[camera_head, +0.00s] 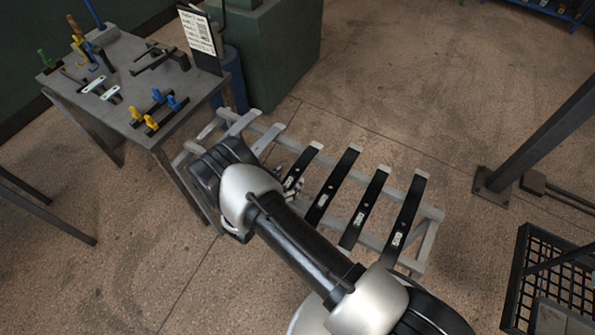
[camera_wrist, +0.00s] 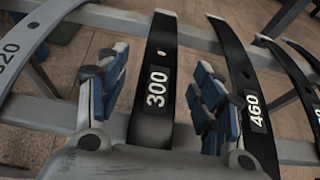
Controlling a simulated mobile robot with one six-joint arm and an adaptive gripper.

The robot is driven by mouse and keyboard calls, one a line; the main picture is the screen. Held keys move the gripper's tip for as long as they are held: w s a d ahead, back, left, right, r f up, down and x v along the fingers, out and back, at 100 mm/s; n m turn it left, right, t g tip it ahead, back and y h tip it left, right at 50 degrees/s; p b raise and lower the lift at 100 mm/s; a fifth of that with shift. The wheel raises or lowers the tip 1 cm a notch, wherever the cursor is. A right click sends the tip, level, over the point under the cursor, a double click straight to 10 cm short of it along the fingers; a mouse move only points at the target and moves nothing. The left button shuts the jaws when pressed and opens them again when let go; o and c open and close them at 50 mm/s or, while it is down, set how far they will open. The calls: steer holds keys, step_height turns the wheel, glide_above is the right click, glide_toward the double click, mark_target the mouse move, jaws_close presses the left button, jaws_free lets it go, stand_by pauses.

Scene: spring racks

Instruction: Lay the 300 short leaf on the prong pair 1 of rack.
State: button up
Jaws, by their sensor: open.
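The 300 short leaf (camera_wrist: 158,55) is a black strip with a white "300" label; it runs between my fingers in the wrist view, and its near end is hidden by my gripper. In the head view the leftmost black leaf (camera_head: 303,165), partly hidden by my arm, appears to be the same one. It appears to lie across the grey rack (camera_head: 430,235), also seen in the wrist view (camera_wrist: 50,112). My gripper (camera_wrist: 155,90) is open, with blue-padded fingers on either side of the leaf and visible gaps. Which prongs are pair 1 cannot be told.
A black 460 leaf (camera_wrist: 252,100) lies close right of my right finger. A grey 320 leaf (camera_wrist: 30,45) lies to the left. Several more black leaves (camera_head: 405,222) lie on the rack. A workbench (camera_head: 125,75) stands at its left, a dark post (camera_head: 545,125) at right.

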mark_target(296, 171)
steer(key=x, duration=0.5)
steer(key=shift+w+d+r+b, duration=0.1)
steer(key=shift+w+d+b, duration=0.15)
steer(key=shift+b, duration=0.1)
steer(key=shift+c, duration=0.3)
jaws_close()
steer(key=shift+r, duration=0.1)
